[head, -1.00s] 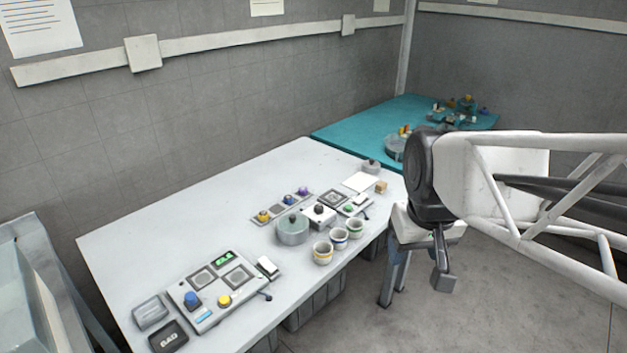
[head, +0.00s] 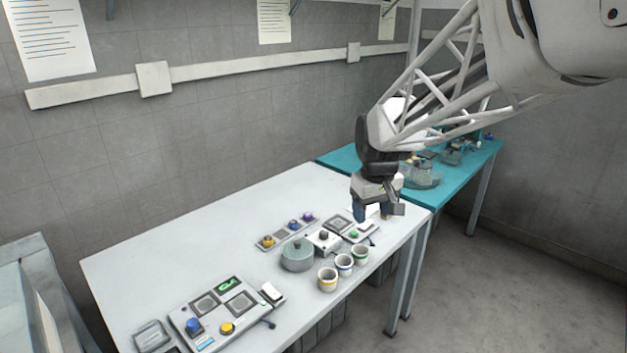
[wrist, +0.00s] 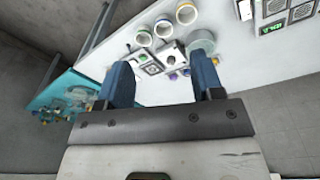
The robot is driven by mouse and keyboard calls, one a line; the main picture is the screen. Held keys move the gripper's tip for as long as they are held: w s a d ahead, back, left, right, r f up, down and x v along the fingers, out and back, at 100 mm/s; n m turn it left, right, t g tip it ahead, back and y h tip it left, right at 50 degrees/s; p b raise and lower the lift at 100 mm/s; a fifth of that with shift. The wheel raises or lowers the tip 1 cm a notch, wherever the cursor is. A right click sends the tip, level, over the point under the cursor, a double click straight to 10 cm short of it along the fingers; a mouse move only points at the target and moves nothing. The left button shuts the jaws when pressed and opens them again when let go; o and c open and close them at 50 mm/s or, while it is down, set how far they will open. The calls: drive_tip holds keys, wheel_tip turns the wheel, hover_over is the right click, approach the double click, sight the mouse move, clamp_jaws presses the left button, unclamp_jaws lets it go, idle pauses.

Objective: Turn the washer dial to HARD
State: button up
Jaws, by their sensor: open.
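A small white box with a dark round knob (head: 323,236) stands mid-table in the head view. It looks like the washer dial, but no HARD mark is readable. The box also shows in the wrist view (wrist: 172,53), ahead of and between the fingers. My gripper (head: 373,214) is open, its blue fingers pointing down above the right end of the white table, to the right of the dial and apart from it. In the wrist view the gripper (wrist: 160,66) has nothing between its fingers. The knob's pointer direction is too small to tell.
A grey-green round pot (head: 297,256) stands just left of the dial box. Several cups (head: 344,265) line the front edge. A strip with coloured knobs (head: 287,233) lies behind. A button panel (head: 215,313) is at the front left. A teal table (head: 470,177) adjoins; the white table's back left is clear.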

drive_tip(key=w+a+f+n, duration=0.1)
drive_tip(key=w+a+f, duration=0.1)
drive_tip(key=w+f, duration=0.35)
drive_tip(key=w+a+f+n, duration=0.1)
drive_tip(key=w+a+f, duration=0.1)
drive_tip(key=w, duration=0.7)
drive_tip(key=n+g, duration=0.1)
drive_tip(key=n, duration=0.2)
hover_over(324, 232)
wheel_tip(324, 232, down, 12)
drive_tip(key=shift+r, duration=0.25)
drive_tip(key=shift+w+f, duration=0.1)
drive_tip(key=shift+f, duration=0.1)
drive_tip(key=shift+f, duration=3.8)
drive_tip(key=c, duration=0.9)
